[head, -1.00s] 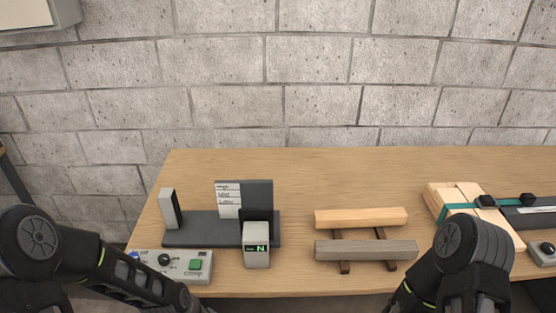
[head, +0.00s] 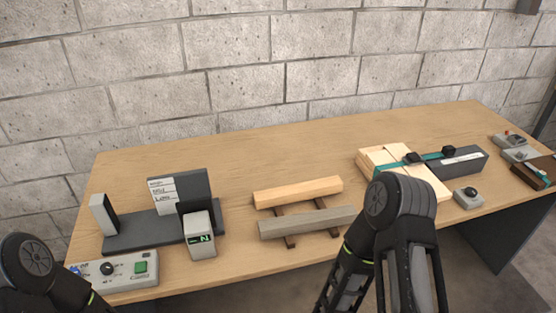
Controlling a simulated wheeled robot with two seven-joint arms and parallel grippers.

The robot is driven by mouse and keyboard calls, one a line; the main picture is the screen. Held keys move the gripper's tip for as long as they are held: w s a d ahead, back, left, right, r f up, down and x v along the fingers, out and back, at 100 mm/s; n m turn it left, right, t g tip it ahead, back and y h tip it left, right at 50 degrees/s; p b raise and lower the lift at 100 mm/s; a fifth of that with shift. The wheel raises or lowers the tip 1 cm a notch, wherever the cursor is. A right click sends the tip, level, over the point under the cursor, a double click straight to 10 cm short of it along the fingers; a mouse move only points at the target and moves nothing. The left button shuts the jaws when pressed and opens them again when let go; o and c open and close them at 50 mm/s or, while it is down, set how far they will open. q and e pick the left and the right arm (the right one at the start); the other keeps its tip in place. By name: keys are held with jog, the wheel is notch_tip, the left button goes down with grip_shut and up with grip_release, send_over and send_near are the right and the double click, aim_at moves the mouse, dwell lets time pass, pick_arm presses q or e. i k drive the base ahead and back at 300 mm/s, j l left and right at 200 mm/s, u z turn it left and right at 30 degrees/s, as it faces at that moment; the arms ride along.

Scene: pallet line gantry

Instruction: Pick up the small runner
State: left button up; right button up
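Two wooden bars lie side by side across a dark two-rail rack (head: 291,241) on the table. The back one is a light wood bar (head: 298,191). The front one is a grey wood bar (head: 307,222). They look similar in length, and I cannot tell which, if either, is the small runner. My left arm shows at the lower left and my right arm at the lower centre right, in front of the table. Neither gripper's fingers show in the picture.
A dark fixture (head: 140,233) with a display block stands left, behind a control box (head: 120,271). Pale boards under a teal strap (head: 400,171), a dark grey block (head: 462,162) and a small button box (head: 467,197) lie right. Several devices sit at the far right end. The table's back is clear.

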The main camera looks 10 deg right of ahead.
aim_at(265, 199)
jog(key=l+u, duration=0.1)
jog(key=u, duration=0.3)
jog(key=k+l+u, duration=0.2)
jog(key=l, duration=0.2)
jog(key=l+u, duration=0.25)
jog(key=l, duration=0.15)
jog(key=k+l+u, duration=0.2)
jog(key=l, duration=0.15)
jog(key=k+l+u, duration=0.2)
jog(key=l, duration=0.15)
jog(key=k+l, duration=0.15)
jog(key=l, duration=0.25)
jog(key=k+l, duration=0.2)
jog(key=l, duration=0.2)
